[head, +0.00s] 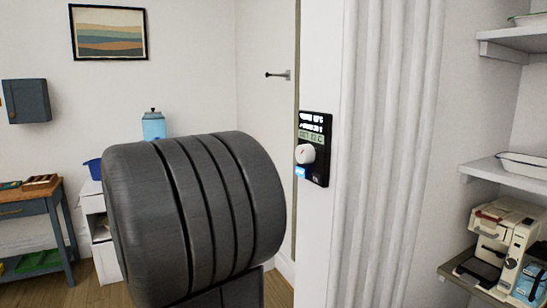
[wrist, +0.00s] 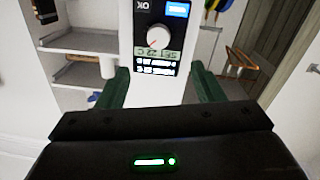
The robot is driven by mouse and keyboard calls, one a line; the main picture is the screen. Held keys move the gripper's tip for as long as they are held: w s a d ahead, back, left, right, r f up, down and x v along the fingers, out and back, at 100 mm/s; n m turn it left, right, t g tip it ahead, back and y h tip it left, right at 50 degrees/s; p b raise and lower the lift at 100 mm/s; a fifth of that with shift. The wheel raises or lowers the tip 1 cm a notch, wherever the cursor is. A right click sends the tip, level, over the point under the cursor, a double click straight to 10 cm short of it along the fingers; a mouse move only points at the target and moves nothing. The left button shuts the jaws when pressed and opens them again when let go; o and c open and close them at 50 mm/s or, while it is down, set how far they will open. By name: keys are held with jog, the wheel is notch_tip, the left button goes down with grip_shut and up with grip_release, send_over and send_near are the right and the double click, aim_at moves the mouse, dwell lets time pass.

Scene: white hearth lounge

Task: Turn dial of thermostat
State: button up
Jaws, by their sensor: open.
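The thermostat (head: 321,170) is a black upright panel on the white wall edge, right of centre in the head view. Its round white dial (head: 305,153) sits below a small display. In the wrist view the thermostat (wrist: 172,25) appears upside down at the top centre, with the dial (wrist: 157,37) facing me and the display reading what looks like SET 22 C. My gripper (wrist: 162,82) shows two dark green fingers, spread apart with nothing between them. The fingers are apart from the dial, which lies beyond the gap between them. The head view does not show my gripper.
White shelves (head: 510,172) with a coffee machine (head: 497,240) stand at the right, past a fluted white wall strip (head: 385,150). A wooden-topped table (head: 30,205) stands at the far left. A door handle (head: 279,75) projects behind the thermostat. My dark arm fills the head view's middle.

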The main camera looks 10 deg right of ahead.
aim_at(300, 157)
jog(key=p+x, duration=0.1)
jog(key=x, duration=0.5)
jog(key=p+x, duration=0.2)
jog(key=x, duration=0.4)
jog(key=shift+s+d+r, duration=0.15)
jog(key=shift+s, duration=0.05)
jog(key=shift+x, duration=0.8)
jog(key=c, duration=1)
jog(key=shift+o, duration=0.2)
